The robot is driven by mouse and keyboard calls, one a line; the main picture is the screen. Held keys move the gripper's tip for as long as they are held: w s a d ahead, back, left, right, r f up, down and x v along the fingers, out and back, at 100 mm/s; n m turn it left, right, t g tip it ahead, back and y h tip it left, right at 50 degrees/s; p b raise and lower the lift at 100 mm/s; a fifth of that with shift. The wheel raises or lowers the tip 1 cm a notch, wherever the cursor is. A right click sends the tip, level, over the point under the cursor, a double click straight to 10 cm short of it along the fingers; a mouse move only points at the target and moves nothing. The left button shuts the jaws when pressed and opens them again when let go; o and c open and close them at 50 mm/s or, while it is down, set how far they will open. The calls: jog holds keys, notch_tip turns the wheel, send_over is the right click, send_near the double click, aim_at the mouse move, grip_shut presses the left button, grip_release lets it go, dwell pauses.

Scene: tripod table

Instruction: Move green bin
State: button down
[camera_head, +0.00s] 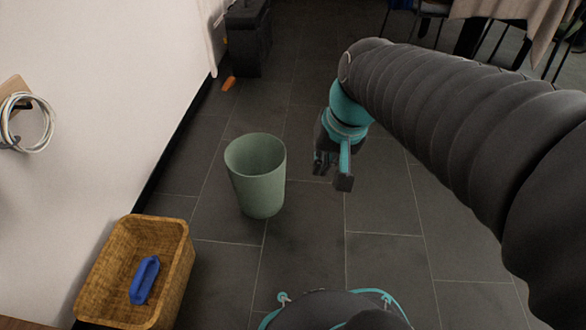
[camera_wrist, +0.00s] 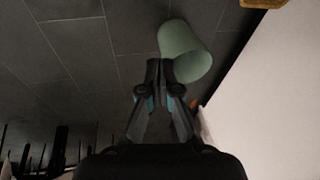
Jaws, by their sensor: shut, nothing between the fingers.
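The green bin (camera_head: 260,190) stands upright on the dark tiled floor in the head view, left of the middle, with its open top facing up. It looks empty as far as I can see inside. My gripper (camera_head: 333,183) is to the right of the bin, apart from it, pointing down. In the wrist view the bin (camera_wrist: 186,52) shows just beyond the fingertips of my gripper (camera_wrist: 160,65), a little to the right. The fingers are closed together with nothing between them.
A wicker basket (camera_head: 181,265) holding a blue object (camera_head: 144,280) stands at the lower left by the white wall (camera_head: 110,80). A dark box (camera_head: 248,40) and a small orange object (camera_head: 229,83) lie farther back. Chairs and a cloth-covered table (camera_head: 510,10) are at the upper right. Floor around the bin is clear.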

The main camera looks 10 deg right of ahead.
jog(key=w+d+f+m+g+y+p, duration=0.1)
jog(key=w+d+f+m+y, duration=0.15)
jog(key=w+f, duration=0.4)
jog(key=w+d+f+m+g+y, duration=0.15)
jog(key=w+f+m+y, duration=0.25)
jog(key=w, duration=0.5)
jog(key=w+d+f+m+g+y+p, duration=0.1)
jog(key=w+d+f+m+y, duration=0.15)
jog(key=w+f, duration=0.4)
jog(key=w+d+f+m+t+y, duration=0.2)
jog(key=d+f+m, duration=0.1)
jog(key=f, duration=0.5)
jog(key=w+d+f+m+t+y+p, duration=0.1)
jog(key=w+d+f+m+t+y, duration=0.2)
jog(key=f, duration=0.4)
jog(key=w+d+f+m+t+y, duration=0.15)
jog(key=f+m, duration=0.25)
jog(key=f, duration=0.4)
jog(key=x, duration=1.3)
jog(key=shift+s+g+p, duration=0.35)
jog(key=shift+s+g, duration=0.05)
jog(key=shift+r, duration=0.15)
